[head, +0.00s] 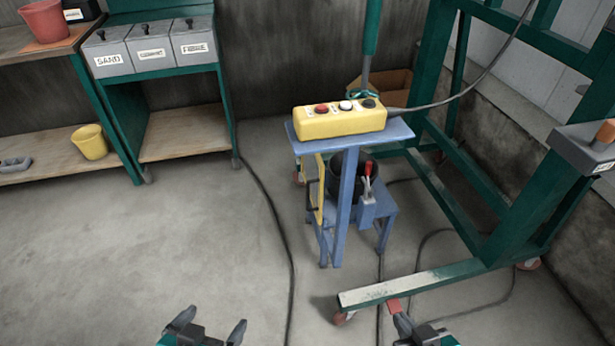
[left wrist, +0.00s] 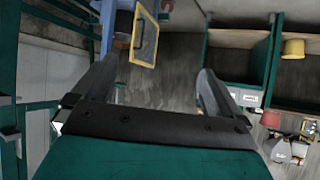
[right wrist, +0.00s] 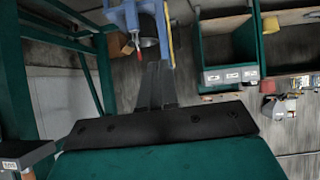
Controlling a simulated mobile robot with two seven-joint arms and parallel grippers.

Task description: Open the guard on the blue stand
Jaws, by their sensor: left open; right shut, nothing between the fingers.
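The blue stand (head: 342,220) is ahead at centre, with a dark round vessel (head: 345,180) on its lower shelf. The guard (head: 319,190), a yellow-framed panel, stands upright at the stand's left side, seen nearly edge-on. In the left wrist view, the guard (left wrist: 145,37) shows its face at the top; I cannot tell whether it is latched. My left gripper (head: 209,325) is open, empty and well short of the stand. My right gripper (head: 406,325) is shut and empty, also short of it; its fingers (right wrist: 157,85) are together in the right wrist view.
A yellow button box (head: 340,121) sits on the stand's top. A red-handled clamp (head: 368,180) is at its right. A green wheeled frame (head: 470,270) stands to the right, with cables on the floor. Green shelving with labelled bins (head: 150,47) is back left. Floor at left is clear.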

